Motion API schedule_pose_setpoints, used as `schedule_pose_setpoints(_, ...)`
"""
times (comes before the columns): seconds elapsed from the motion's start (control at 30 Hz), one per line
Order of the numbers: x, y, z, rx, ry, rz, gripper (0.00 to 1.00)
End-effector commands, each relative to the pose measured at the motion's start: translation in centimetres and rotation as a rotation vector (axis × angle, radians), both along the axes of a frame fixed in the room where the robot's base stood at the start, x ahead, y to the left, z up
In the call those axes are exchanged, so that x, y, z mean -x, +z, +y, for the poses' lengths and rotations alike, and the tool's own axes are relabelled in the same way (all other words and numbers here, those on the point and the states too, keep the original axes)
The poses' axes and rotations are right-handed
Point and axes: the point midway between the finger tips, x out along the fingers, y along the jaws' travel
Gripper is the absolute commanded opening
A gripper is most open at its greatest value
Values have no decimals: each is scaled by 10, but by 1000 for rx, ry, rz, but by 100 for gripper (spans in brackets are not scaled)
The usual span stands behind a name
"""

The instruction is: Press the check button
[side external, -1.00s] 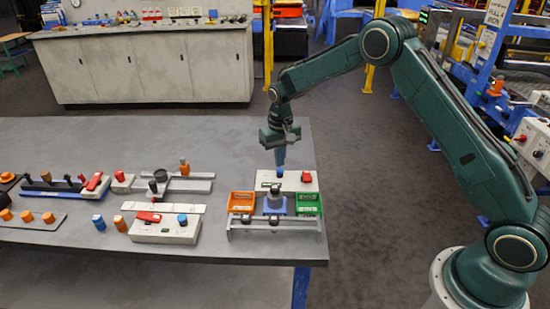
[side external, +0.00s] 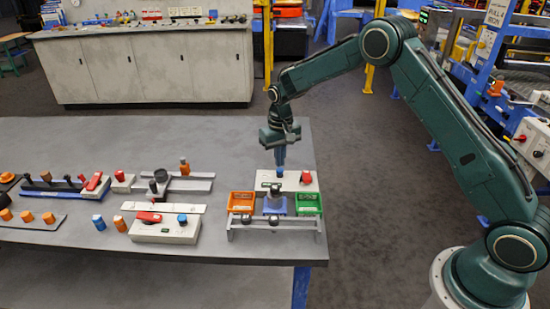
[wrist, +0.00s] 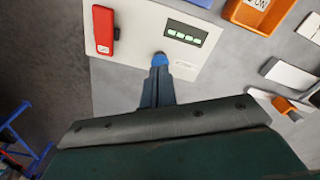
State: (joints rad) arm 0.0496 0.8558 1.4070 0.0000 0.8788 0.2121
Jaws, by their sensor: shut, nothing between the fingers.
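A pale control box (side external: 262,182) stands near the right end of the grey table. It carries a blue button (side external: 280,172), a red switch (side external: 306,177) and a small display. In the wrist view the blue button (wrist: 160,59) shows just past my fingertips, with the red switch (wrist: 103,30) to the left and the display (wrist: 185,32) showing green marks. My gripper (side external: 280,163) is shut and empty, pointing down directly over the blue button. The fingertips (wrist: 159,70) partly cover the button in the wrist view. I cannot tell whether they touch it.
A second box (side external: 165,231) with a red switch and a blue button is left. Bare table lies behind the fixtures.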

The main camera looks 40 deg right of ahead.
Motion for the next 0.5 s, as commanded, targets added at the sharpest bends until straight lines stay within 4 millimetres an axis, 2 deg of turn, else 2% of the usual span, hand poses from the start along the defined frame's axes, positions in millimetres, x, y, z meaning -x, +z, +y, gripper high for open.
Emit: schedule_pose_setpoints(0.5,0,-4,0,0,0,1,0)
